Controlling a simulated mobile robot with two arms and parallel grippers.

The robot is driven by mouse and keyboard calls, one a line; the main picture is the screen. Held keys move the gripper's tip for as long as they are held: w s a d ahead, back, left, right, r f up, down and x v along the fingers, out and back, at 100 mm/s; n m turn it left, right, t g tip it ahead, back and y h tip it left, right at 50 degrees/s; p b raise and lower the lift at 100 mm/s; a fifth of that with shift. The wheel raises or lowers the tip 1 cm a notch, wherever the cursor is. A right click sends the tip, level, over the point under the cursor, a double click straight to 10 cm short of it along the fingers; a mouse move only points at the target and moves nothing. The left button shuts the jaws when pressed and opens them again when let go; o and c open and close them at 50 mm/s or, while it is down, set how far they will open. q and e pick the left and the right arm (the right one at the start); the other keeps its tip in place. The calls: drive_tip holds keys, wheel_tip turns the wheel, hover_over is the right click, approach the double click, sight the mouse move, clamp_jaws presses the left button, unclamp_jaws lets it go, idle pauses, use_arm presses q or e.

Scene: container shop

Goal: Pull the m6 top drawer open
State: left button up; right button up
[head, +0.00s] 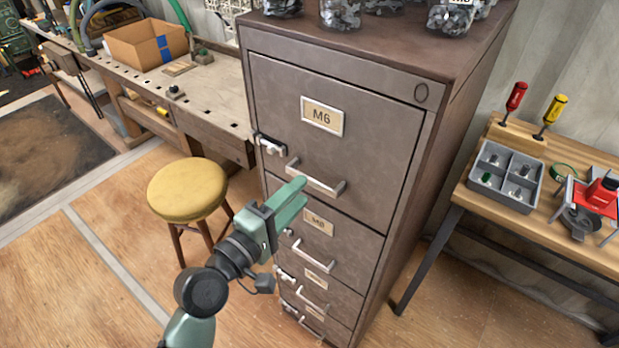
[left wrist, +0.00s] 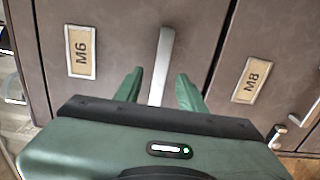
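The M6 top drawer (head: 365,125) is the top drawer of a grey-brown filing cabinet and sits flush with its front. Its label reads M6 (head: 322,117), and a silver bar handle (head: 316,179) is mounted below it. My left gripper (head: 301,188) is in front of the handle's left part. In the left wrist view, the two green fingers are apart, with the handle (left wrist: 161,65) between them; I cannot tell whether they touch it. The M6 label also shows in the left wrist view (left wrist: 81,51). My right gripper is not in view.
An M8 drawer (head: 350,232) and lower drawers are shut below. A silver latch (head: 270,145) is at the cabinet's left edge. A yellow stool (head: 187,188) stands left of the cabinet. A wooden bench with a grey bin (head: 507,200) is at the right. Jars stand on the cabinet.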

sight(310, 184)
use_arm(q)
drive_tip(key=x, duration=0.5)
drive_tip(key=shift+w+p, duration=0.1)
drive_tip(key=shift+p, duration=0.3)
drive_tip(key=shift+f, duration=0.1)
clamp_jaws()
drive_tip(key=shift+f, duration=0.1)
idle(0.8)
